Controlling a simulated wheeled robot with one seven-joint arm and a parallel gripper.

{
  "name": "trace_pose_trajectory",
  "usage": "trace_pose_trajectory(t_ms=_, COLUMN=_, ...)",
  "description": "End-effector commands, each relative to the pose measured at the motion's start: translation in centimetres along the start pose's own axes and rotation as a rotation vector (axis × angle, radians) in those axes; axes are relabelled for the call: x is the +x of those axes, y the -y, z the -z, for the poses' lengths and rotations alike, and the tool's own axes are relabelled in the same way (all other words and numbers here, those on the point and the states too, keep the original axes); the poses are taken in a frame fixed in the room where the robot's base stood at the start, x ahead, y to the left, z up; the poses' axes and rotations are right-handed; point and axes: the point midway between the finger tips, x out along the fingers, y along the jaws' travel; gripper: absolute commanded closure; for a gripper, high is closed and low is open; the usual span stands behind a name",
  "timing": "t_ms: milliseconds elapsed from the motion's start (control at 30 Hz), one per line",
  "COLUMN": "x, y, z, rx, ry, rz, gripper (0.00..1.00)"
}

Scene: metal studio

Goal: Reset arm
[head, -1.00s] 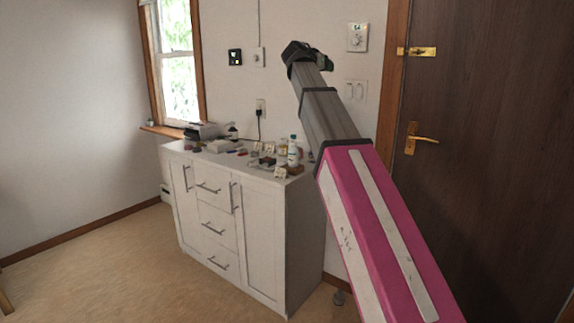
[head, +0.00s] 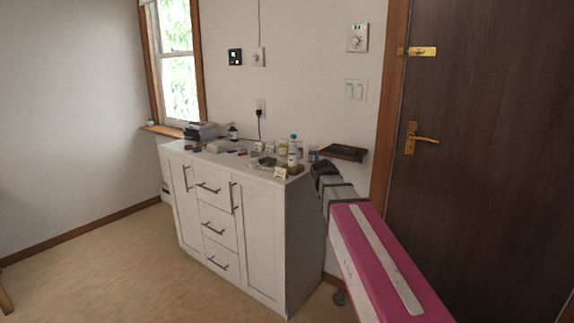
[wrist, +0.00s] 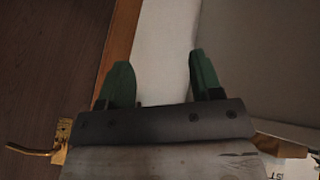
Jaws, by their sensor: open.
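My gripper (wrist: 162,76) shows in the wrist view with its two green fingers spread apart and nothing between them. A pale wall strip and a wooden door frame (wrist: 122,45) lie beyond the fingers. In the head view my pink, white and grey arm reaches up from the lower right. Its dark far end is beside the right end of the white cabinet (head: 262,240), below a small dark wall shelf (head: 343,152). The fingers cannot be made out in the head view.
The cabinet top holds several small items, among them a white bottle (head: 293,152) near its right end and a dark bottle (head: 232,132) further back. A brown door (head: 480,180) with a brass handle (head: 420,139) stands at the right. The floor (head: 110,265) at left is clear.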

Motion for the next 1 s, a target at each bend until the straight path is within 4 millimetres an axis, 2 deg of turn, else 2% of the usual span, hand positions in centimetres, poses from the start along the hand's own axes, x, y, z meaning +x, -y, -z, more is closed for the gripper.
trace_pose_trajectory(t_ms=33, x=1.3, y=-0.1, z=-2.6, rx=-0.014, ry=0.039, rz=0.016, gripper=0.41)
trace_pose_trajectory(t_ms=300, x=6.5, y=0.5, z=-13.9, rx=-0.081, ry=0.228, rz=0.131, gripper=0.41)
trace_pose_trajectory(t_ms=500, x=8.8, y=0.8, z=-22.2, rx=-0.115, ry=0.359, rz=0.226, gripper=0.41)
trace_pose_trajectory(t_ms=600, x=9.4, y=1.0, z=-25.5, rx=-0.127, ry=0.409, rz=0.270, gripper=0.41)
trace_pose_trajectory(t_ms=700, x=9.7, y=1.1, z=-27.9, rx=-0.134, ry=0.446, rz=0.303, gripper=0.41)
trace_pose_trajectory(t_ms=800, x=9.9, y=1.2, z=-29.3, rx=-0.137, ry=0.468, rz=0.325, gripper=0.41)
trace_pose_trajectory(t_ms=1000, x=9.9, y=1.3, z=-29.8, rx=-0.139, ry=0.477, rz=0.333, gripper=0.41)
